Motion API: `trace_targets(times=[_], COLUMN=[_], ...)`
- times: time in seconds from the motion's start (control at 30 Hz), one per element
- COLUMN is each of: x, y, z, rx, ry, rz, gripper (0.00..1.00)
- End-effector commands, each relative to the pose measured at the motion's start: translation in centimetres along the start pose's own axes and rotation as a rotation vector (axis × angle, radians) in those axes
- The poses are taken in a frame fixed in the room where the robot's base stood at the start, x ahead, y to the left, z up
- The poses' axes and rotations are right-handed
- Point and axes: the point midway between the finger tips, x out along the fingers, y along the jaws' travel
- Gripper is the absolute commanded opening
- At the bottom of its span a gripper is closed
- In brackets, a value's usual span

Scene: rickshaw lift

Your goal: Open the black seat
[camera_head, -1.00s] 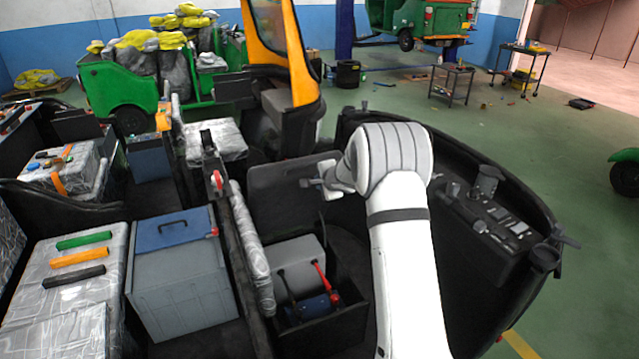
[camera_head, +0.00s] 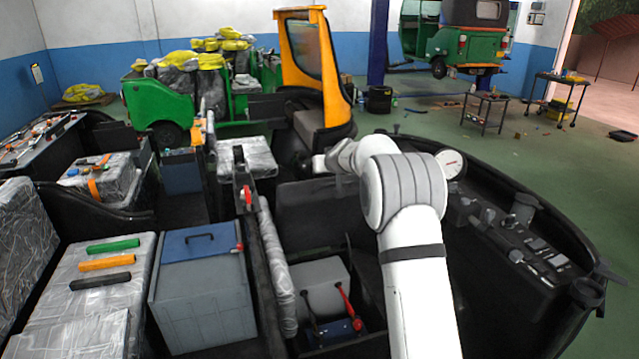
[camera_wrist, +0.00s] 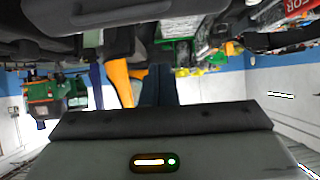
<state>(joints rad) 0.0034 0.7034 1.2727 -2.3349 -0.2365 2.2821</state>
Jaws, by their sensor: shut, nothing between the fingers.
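A black seat panel (camera_head: 312,208) stands tilted up behind an open compartment in the head view. The compartment holds a grey box (camera_head: 322,285) with a red-handled lead (camera_head: 348,308). My arm reaches over the right side of the seat area, and its wrist hides part of what lies behind. In the wrist view my gripper (camera_wrist: 160,70) shows as two dark fingers together, with nothing between them. Its tips appear apart from the panel, though the exact gap cannot be told. The wrist view is upside down, with dark vehicle parts (camera_wrist: 90,20) along its top.
A grey box with a blue lid (camera_head: 200,285) stands left of the compartment. A wrapped seat (camera_head: 95,265) carries green, orange and black bars. The black dashboard (camera_head: 520,240) lies at right. A yellow-framed cab (camera_head: 318,60) stands behind. Open green floor (camera_head: 440,125) lies beyond.

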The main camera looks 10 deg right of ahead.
Motion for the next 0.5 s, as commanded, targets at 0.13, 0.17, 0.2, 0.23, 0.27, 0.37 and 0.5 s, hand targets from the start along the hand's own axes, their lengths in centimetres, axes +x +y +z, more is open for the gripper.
trace_targets(times=[0.13, 0.17, 0.2, 0.23, 0.27, 0.37, 0.5], x=[0.4, 0.6, 1.0, 1.3, 1.7, 3.2, 5.4], y=[-0.1, -0.1, -0.1, -0.1, -0.1, -0.2, -0.2], z=[-0.4, -0.3, -0.3, -0.4, -0.3, -0.3, -0.3], rx=[-0.043, -0.044, -0.043, -0.043, -0.042, -0.042, -0.041], ry=[0.004, 0.003, 0.002, 0.003, 0.002, 0.002, 0.001], rz=[0.003, 0.003, 0.003, 0.003, 0.003, 0.002, 0.002], gripper=[0.00, 0.00, 0.00, 0.00, 0.00, 0.00, 0.00])
